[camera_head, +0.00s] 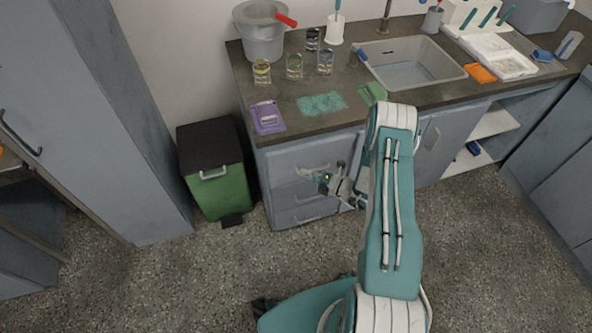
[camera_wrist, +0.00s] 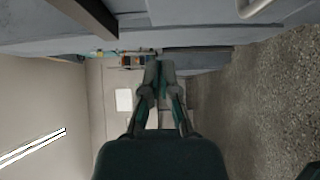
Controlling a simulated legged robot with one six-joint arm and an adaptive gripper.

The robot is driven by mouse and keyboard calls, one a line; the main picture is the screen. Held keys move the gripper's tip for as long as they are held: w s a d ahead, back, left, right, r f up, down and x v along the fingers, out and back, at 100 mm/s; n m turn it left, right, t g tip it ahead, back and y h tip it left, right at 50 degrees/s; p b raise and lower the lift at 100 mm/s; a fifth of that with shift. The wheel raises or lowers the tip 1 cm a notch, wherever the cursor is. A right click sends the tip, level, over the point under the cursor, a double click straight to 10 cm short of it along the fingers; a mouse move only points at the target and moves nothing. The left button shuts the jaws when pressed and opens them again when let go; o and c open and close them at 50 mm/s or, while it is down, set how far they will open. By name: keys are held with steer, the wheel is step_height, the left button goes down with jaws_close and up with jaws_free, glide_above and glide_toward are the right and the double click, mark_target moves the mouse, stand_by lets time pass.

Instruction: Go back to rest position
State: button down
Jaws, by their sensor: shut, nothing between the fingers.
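The dark counter (camera_head: 350,115) carries a grey bucket (camera_head: 262,40), several glasses, a purple packet (camera_head: 268,117), a green cloth (camera_head: 373,93) and a sink (camera_head: 410,72). A green bin (camera_head: 218,185) stands left of the drawers (camera_head: 300,195). A tall blue-grey cabinet (camera_head: 110,110) is at the left. Floor in front is clear.

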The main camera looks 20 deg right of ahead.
steer(key=w+d+v, duration=0.1)
steer(key=v, duration=0.5)
steer(key=s+a+r+n+g, duration=0.2)
steer(key=a+r+n+g, duration=0.2)
steer(key=r+n, duration=0.35)
steer(key=s+a+r+n+g+h, duration=0.15)
steer(key=a+r+n+g, duration=0.25)
steer(key=r+n, duration=0.4)
steer(key=s+a+r+n+g+y, duration=0.1)
steer(key=s+a+r+n+g, duration=0.25)
steer(key=r+n, duration=0.45)
steer(key=s+d+r+n+t+h, duration=0.1)
steer(key=s+r+n+t+h, duration=0.3)
steer(key=s+r+n+h, duration=0.8)
steer(key=shift+s+r+n, duration=2.45)
steer(key=shift+r+n, duration=0.3)
steer(key=shift+n, duration=1.9)
steer(key=shift+t+h, duration=0.25)
